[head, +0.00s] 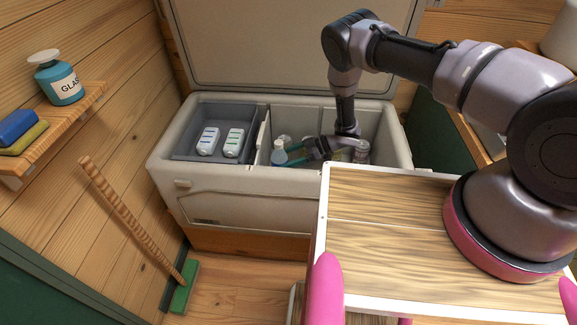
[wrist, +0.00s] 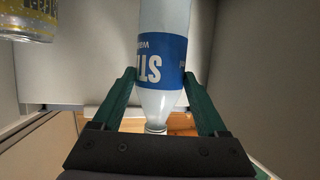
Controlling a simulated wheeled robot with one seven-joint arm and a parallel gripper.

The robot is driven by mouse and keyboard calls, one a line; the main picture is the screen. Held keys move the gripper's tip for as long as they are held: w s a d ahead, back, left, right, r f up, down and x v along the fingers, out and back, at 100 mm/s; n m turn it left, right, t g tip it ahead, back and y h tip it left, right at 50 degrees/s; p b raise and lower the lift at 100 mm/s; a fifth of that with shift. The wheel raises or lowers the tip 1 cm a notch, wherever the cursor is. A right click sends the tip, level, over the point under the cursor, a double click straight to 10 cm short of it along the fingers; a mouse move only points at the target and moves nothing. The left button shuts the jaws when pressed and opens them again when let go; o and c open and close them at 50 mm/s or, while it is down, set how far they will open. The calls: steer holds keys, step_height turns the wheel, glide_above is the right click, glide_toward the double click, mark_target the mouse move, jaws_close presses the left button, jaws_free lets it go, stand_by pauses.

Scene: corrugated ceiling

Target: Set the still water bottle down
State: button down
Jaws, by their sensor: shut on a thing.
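The still water bottle (wrist: 160,65) is clear with a blue label reading "ST…", upside down in the wrist view. My gripper (wrist: 158,90) is shut on it, with one green finger on each side near its neck end. The bottle (head: 279,154) shows there at the fingertips, upright with a pale cap. Its base is hidden, so I cannot tell whether it touches the floor of the compartment.
A yellow and silver can (wrist: 28,18) is near the bottle. Other containers, including a reddish-topped one (head: 362,149), crowd the right compartment. Two white packs (head: 208,141) lie in the grey left tray (head: 187,153). The raised lid (head: 290,50) stands behind. A wooden-topped surface (head: 380,235) is in front.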

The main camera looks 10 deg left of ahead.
steer(key=shift+f, duration=1.7)
jaws_free()
steer(key=shift+f, duration=0.1)
steer(key=v, duration=0.7)
steer(key=shift+d, duration=0.25)
